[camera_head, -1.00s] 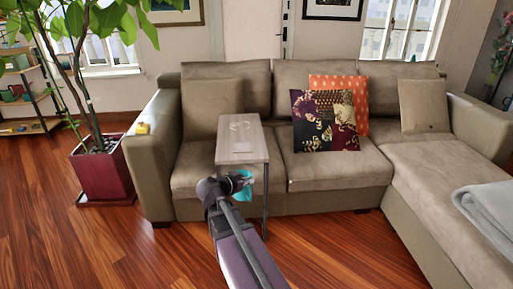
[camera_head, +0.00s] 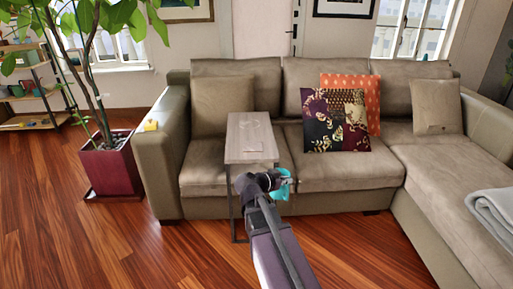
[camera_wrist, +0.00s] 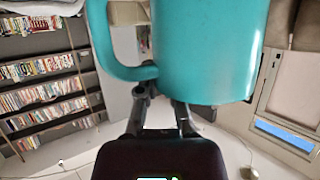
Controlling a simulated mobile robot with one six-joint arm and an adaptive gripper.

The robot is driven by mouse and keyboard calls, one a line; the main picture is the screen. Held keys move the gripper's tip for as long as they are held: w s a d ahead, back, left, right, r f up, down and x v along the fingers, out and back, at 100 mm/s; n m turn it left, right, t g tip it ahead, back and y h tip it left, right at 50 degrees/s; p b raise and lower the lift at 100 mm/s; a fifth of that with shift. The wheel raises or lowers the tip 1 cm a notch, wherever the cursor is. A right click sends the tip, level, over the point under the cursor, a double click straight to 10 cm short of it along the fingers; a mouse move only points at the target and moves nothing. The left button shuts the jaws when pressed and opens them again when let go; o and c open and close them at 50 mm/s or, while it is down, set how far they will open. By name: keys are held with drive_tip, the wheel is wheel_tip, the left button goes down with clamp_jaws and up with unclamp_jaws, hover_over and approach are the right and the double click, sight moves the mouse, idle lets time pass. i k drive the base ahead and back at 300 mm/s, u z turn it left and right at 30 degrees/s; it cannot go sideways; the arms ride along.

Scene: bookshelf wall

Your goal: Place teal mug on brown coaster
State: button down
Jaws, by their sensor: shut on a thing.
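The teal mug (camera_head: 283,188) is held in my gripper (camera_head: 277,183), in front of the sofa and just right of the narrow side table's front end. Most of the mug is hidden behind my wrist in the head view. In the wrist view the teal mug (camera_wrist: 205,50) fills the upper middle, its handle on the left. My gripper (camera_wrist: 163,95) is shut on it, the fingers reaching up to the mug's lower edge and handle. I cannot make out a brown coaster for certain; faint marks show on the side table top (camera_head: 249,150).
The side table stands against a beige sofa (camera_head: 330,175) with patterned and orange cushions. A potted plant (camera_head: 110,168) is left of the sofa, and a small yellow object (camera_head: 150,125) lies on its left arm. Shelves (camera_head: 30,90) stand far left. Open wood floor (camera_head: 190,262) lies in front.

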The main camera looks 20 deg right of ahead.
sight(253, 149)
drive_tip(key=u, duration=0.05)
drive_tip(key=i, duration=1)
drive_tip(key=z, duration=0.05)
